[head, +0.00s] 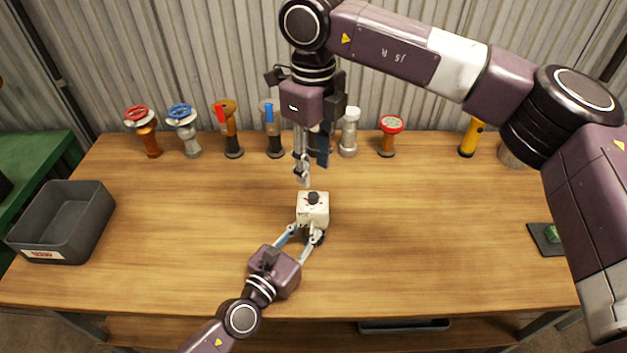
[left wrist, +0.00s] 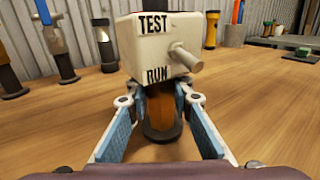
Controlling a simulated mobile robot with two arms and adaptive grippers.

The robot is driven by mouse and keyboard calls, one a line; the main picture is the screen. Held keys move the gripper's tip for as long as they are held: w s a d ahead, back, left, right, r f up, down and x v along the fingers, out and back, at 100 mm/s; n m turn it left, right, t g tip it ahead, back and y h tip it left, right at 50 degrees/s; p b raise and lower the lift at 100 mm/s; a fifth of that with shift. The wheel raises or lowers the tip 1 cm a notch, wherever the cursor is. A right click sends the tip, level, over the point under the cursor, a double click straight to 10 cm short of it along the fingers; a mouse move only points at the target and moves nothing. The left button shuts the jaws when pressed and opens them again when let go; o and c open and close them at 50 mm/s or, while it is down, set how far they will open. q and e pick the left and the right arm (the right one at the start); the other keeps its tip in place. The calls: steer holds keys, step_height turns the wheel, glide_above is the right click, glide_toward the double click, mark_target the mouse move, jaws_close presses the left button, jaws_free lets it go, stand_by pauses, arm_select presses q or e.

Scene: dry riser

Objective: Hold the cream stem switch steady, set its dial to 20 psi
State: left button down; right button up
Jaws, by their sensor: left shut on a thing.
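The cream stem switch (head: 312,212) stands upright near the middle of the table, with a black knob (head: 313,198) on top. In the left wrist view its cream box (left wrist: 155,45) bears the words TEST and RUN and a short stub. A copper-brown stem (left wrist: 163,105) rises from a dark round base. My left gripper (head: 301,236) is shut on the stem below the box. My right gripper (head: 303,182) points down, just behind and above the box, apart from it. Its fingers look close together, but their gap is unclear. The dial's markings cannot be read.
Several valves stand along the back, including a red-wheeled one (head: 138,115) and a blue-wheeled one (head: 181,113). A grey bin (head: 62,220) sits at the left. A yellow flashlight (head: 471,138) stands back right, and a dark mat (head: 543,240) lies at the right. The front table is clear.

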steer(key=shift+r, duration=2.4)
arm_select(q)
steer(key=c, duration=1.6)
jaws_free()
steer(key=shift+a, duration=0.1)
